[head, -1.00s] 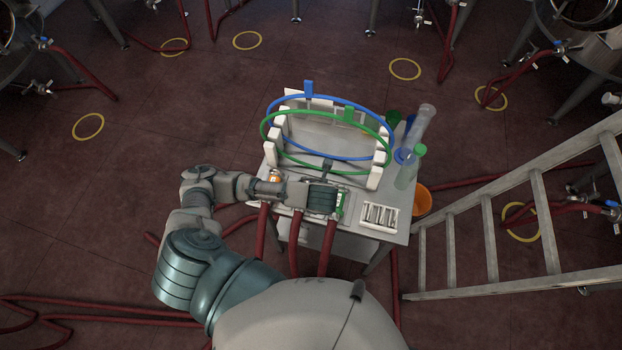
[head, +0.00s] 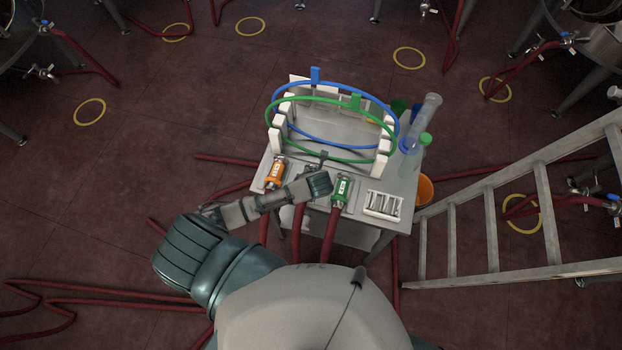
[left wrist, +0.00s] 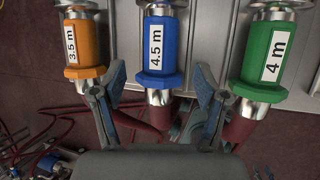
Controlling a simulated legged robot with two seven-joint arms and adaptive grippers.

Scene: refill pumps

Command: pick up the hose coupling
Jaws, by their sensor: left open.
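Three hose couplings with red hoses lie along the table's near edge. The orange one, marked 3.5 m, is at left in the head view (head: 276,173) and the left wrist view (left wrist: 79,45). The blue one, marked 4.5 m (left wrist: 159,45), is in the middle; in the head view my arm hides it. The green one, marked 4 m (head: 341,190), is at right and also shows in the left wrist view (left wrist: 268,60). My left gripper (left wrist: 160,85) is open, its fingers apart on either side of the blue coupling's lower end. I cannot tell whether they touch it. My right gripper is out of view.
A pale rack (head: 276,138) stands behind, with a blue hoop (head: 273,100) and a green hoop (head: 330,160). A white slotted tray (head: 384,205) is at right, near clear cylinders (head: 425,115). A ladder (head: 490,235) stands right of the table (head: 405,190).

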